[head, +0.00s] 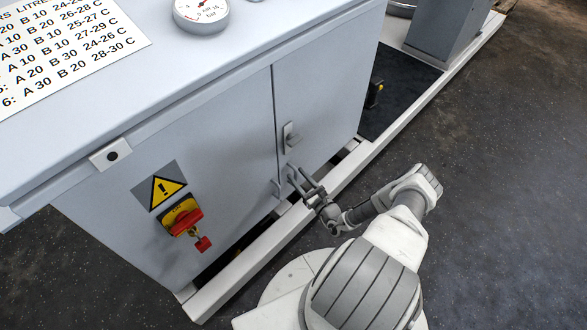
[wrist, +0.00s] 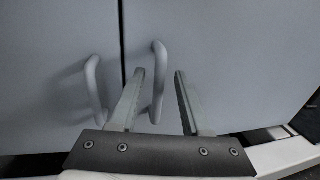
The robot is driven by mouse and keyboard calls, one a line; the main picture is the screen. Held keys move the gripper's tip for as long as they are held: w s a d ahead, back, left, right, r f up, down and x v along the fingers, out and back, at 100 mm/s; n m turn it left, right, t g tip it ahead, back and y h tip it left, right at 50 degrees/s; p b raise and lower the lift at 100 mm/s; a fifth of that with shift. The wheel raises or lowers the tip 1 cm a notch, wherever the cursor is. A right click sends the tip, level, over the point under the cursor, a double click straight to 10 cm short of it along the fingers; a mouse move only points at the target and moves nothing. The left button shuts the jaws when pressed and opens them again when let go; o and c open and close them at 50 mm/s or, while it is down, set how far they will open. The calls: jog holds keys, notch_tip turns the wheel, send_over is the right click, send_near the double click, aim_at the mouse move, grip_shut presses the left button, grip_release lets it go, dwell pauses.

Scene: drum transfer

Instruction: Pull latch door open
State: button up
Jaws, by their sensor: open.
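The grey cabinet has a left door (head: 235,150) and a right door (head: 325,85), both closed with a thin seam between them. A small metal latch (head: 291,137) sits on the right door beside the seam; it is not in the wrist view. Below it, each door has a bar handle: the left handle (wrist: 95,90) and the right handle (wrist: 159,100). My gripper (head: 300,173) is open at the handles, low on the doors. In the wrist view, the right handle appears between its fingers (wrist: 159,73). I cannot tell whether they touch it.
A red and yellow switch (head: 182,216) with a red tag is on the left door, under a yellow warning sign (head: 166,188). A pale base rail (head: 250,262) runs along the cabinet's foot. A gauge (head: 201,13) is on top. The dark floor (head: 500,150) to the right is clear.

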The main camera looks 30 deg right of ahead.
jog(key=shift+w+a, duration=0.15)
jog(key=shift+w, duration=0.65)
grip_shut()
dwell(1.0)
